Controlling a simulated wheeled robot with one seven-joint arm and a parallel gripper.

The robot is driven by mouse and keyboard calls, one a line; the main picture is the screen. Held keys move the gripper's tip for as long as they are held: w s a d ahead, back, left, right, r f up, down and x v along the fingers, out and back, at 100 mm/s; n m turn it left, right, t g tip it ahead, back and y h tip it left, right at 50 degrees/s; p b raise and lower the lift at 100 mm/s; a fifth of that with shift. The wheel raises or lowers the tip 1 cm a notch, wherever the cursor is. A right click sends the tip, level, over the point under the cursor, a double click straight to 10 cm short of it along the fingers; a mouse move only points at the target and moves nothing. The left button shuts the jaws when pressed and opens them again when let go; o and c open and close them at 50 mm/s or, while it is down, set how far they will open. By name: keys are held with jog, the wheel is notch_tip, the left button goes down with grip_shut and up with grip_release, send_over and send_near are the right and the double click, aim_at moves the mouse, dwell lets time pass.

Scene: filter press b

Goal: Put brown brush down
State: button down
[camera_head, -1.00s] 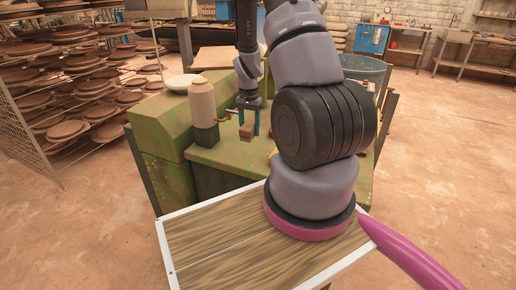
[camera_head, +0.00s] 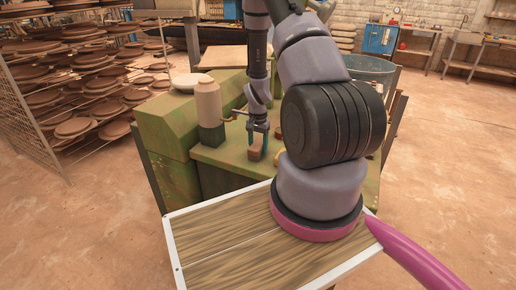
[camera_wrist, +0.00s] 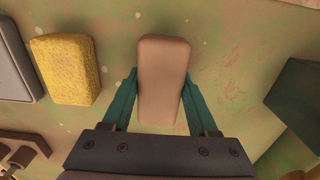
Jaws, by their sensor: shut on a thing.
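The brown brush (camera_head: 254,153) is a small brown block between the fingers of my gripper (camera_head: 257,141), low over the green machine top (camera_head: 222,157). In the wrist view my gripper (camera_wrist: 159,108) has its teal fingers shut on the sides of the brush (camera_wrist: 163,75). The brush's far end sticks out past the fingertips. I cannot tell whether its underside touches the green surface.
A yellow sponge (camera_wrist: 63,69) lies left of the brush in the wrist view, with a grey block (camera_wrist: 14,62) beyond it. A dark green block (camera_wrist: 298,93) is at the right. A beige cylinder (camera_head: 208,102) stands on the machine.

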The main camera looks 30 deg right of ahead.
jog(key=shift+f, duration=0.15)
jog(key=shift+c, duration=0.9)
grip_release()
notch_tip(320, 180, up, 13)
notch_tip(320, 180, up, 11)
jog(key=n+t, duration=0.1)
jog(key=t, duration=0.1)
send_over(258, 144)
jog(key=a, duration=0.3)
jog(key=s+a+r+n+t+y, duration=0.1)
jog(key=s+a+r, duration=0.1)
jog(key=r, duration=0.4)
jog(key=s+a+r+n+t, duration=0.1)
jog(key=s+a+r, duration=0.1)
jog(key=r, duration=0.4)
jog(key=s+a+r+n+t+y, duration=0.1)
jog(key=s+a+r+n+t, duration=0.2)
jog(key=s+r, duration=1)
jog(key=s+a, duration=0.2)
jog(key=a, duration=0.1)
jog(key=shift+s+a+r, duration=0.15)
jog(key=shift+s, duration=0.1)
